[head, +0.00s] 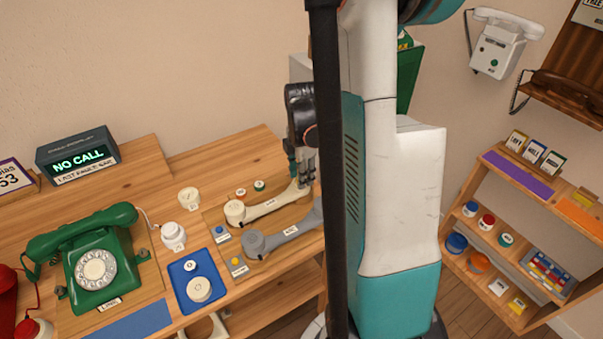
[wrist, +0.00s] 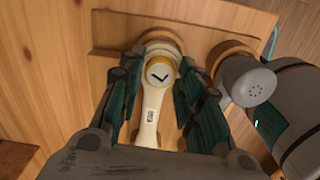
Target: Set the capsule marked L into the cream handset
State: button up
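The cream handset (head: 266,207) lies on a wooden board on the desk; its narrow handle (wrist: 147,125) runs between my fingers in the wrist view. My gripper (head: 304,180) is over its right end, fingers pointing down. In the wrist view my gripper (wrist: 162,66) has its fingertips close on both sides of a round capsule (wrist: 160,74). The capsule has a pale face, a yellow edge and a dark bent mark like a turned L. It is at the handset's round end cup (wrist: 160,36). I cannot tell whether it rests in the cup or is just above.
A grey handset (head: 285,236) lies close beside the cream one, its end (wrist: 248,82) near my right finger. A blue tray (head: 177,270), a white jar (head: 173,235) and a green phone (head: 95,262) stand to the left. A shelf (head: 455,200) stands at right.

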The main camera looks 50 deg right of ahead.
jog(key=shift+o, duration=0.7)
jog(key=shift+r, duration=0.1)
notch_tip(320, 180, up, 12)
jog(key=shift+w, duration=0.1)
dwell(0.5)
